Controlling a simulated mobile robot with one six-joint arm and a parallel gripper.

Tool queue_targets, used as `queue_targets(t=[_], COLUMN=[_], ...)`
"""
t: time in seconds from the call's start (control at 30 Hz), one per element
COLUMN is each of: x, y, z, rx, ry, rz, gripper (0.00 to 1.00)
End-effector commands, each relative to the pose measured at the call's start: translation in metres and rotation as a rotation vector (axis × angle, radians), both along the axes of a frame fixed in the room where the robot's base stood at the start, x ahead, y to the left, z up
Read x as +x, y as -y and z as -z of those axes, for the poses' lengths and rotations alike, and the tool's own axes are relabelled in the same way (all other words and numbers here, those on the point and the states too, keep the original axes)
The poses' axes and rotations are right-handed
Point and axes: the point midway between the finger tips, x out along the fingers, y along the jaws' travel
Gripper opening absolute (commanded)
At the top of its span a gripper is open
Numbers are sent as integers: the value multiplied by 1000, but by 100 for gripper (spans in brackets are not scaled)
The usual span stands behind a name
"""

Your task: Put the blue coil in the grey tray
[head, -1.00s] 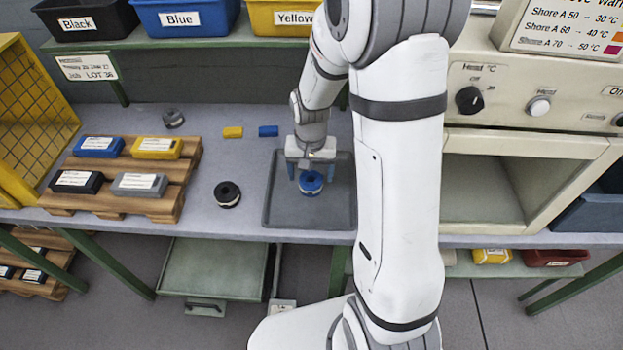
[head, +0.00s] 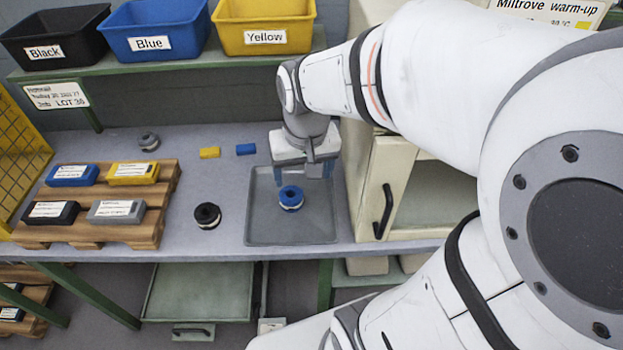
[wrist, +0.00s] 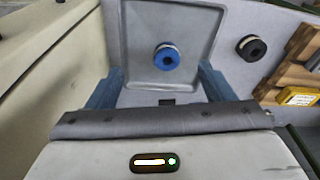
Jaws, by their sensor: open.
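My gripper (head: 304,181) is open and empty, above the back part of the tray. In the wrist view its blue fingers (wrist: 160,90) are spread wide, and the coil lies beyond them, untouched.
A black coil (head: 207,215) stands left of the tray, and a grey coil (head: 149,141) lies further back. A wooden pallet (head: 150,222) holds several labelled blocks. A cream cabinet (head: 384,165) stands close on the right.

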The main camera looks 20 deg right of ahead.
Motion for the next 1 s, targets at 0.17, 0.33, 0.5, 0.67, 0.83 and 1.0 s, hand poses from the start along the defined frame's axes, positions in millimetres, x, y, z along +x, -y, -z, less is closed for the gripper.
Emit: queue_targets(t=[0.17,0.33,0.5,0.67,0.83,1.0], x=[-42,-61,-66,-65,-65,-65], y=[1,3,3,3,3,3], z=[-14,-17,-17,-17,-17,-17], rx=[-14,-23,-25,-25,-25,-25], ry=[60,86,90,90,90,90], rz=[-75,-111,-121,-121,-120,-120], gripper=[75,75,75,75,75,75])
